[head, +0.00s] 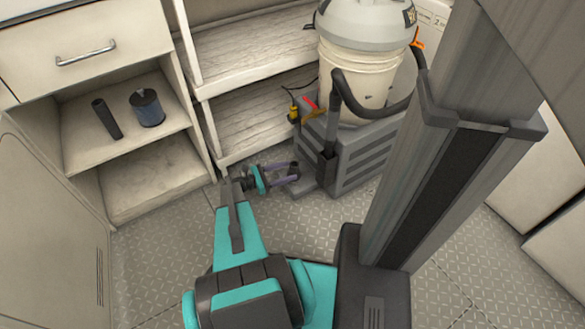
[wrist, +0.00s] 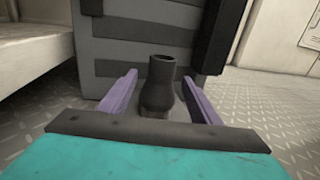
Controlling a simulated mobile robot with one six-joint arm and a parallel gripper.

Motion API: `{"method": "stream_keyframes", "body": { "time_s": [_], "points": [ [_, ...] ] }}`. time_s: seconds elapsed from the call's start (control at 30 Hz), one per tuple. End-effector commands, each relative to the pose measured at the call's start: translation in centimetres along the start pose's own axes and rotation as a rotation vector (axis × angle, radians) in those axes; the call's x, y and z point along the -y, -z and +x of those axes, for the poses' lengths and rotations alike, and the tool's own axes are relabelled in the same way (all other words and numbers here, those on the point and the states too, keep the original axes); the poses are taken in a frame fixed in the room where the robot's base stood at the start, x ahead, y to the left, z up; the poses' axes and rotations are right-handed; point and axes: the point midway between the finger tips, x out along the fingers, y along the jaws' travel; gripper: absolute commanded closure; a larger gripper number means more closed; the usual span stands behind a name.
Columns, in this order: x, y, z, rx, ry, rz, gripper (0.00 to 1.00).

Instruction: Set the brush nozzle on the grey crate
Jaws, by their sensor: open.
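A dark nozzle with a round neck and a wider base, apparently the brush nozzle (wrist: 158,88), stands upright low in front of the grey crate (wrist: 135,25). My gripper (wrist: 160,98) is open, its two purple fingers on either side of the nozzle, with a visible gap on each side. The nozzle's lowest part is hidden by my gripper's body in the wrist view. In the head view my gripper (head: 287,174) is low beside the left side of the slatted grey crate (head: 365,160); the nozzle (head: 293,167) is small there, at the fingertips.
A shop vacuum (head: 352,75) stands on the crate, its black hose (head: 375,112) curving down to a dark end (head: 327,165) at the crate's near corner. Shelves (head: 245,100) stand behind.

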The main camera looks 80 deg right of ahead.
Motion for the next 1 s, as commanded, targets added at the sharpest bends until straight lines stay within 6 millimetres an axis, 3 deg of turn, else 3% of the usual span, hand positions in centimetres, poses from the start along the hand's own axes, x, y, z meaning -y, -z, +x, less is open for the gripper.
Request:
{"method": "stream_keyframes", "body": {
  "time_s": [0.5, 1.0],
  "points": [
    [0.0, 0.0, -7.1, -0.001, -0.001, -0.001, 0.43],
    [0.1, 0.0, -8.1, 0.000, 0.001, -0.001, 0.43]
  ]
}}
